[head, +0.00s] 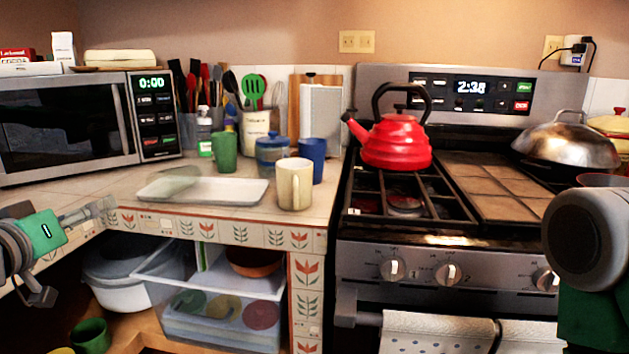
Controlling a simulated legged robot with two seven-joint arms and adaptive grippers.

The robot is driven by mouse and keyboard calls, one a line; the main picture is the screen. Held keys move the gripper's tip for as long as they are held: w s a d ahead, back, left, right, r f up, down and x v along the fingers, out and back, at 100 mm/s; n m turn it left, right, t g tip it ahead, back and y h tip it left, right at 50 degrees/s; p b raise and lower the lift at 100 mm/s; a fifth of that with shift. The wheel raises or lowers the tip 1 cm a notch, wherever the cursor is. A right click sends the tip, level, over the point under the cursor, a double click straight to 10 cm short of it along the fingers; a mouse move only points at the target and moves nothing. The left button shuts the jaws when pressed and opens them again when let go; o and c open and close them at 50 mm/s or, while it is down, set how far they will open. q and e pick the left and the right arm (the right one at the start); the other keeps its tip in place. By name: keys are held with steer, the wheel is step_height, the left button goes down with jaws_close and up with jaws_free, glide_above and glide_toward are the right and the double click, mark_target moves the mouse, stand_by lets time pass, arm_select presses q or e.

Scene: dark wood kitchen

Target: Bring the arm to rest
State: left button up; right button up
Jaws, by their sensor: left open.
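My left gripper (80,230) is at the left edge, in front of the tiled counter edge. It is open, and nothing shows between its fingers. Part of it is cut off by the picture edge. My right arm (585,240) shows at the right edge, in front of the stove. Its gripper is out of view.
A tray (230,192), a cream mug (295,184), a green cup (224,152) and a blue cup (312,160) stand on the counter. A red kettle (398,142) sits on the stove (430,255).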

arm_select(q)
steer(key=s+d+f+m+g+h+p, duration=0.1)
steer(key=s+d+f+g, duration=0.15)
steer(key=f, duration=0.45)
steer(key=s+d+f+m+g+p, duration=0.1)
steer(key=s+d+f+g, duration=0.15)
steer(key=f, duration=0.55)
steer(key=s+d+f+m+g+h+p, duration=0.1)
steer(key=d+f+m+g, duration=0.15)
steer(key=f, duration=0.45)
steer(key=s+d+f+g+p, duration=0.1)
steer(key=s+d+f+g, duration=0.1)
steer(key=s+f+g, duration=0.2)
steer(key=s+d+f+m+g+p, duration=0.1)
steer(key=s+d+f+g+p, duration=0.1)
steer(key=s+f, duration=0.9)
steer(key=s+d+g, duration=0.1)
steer(key=s+g, duration=0.1)
steer(key=s, duration=0.4)
steer(key=shift+s+d+y, duration=0.25)
steer(key=shift+d+y, duration=0.1)
steer(key=shift+y, duration=0.05)
arm_select(e)
steer(key=r, duration=0.6)
steer(key=shift+w+d, duration=0.1)
steer(key=shift+w, duration=0.2)
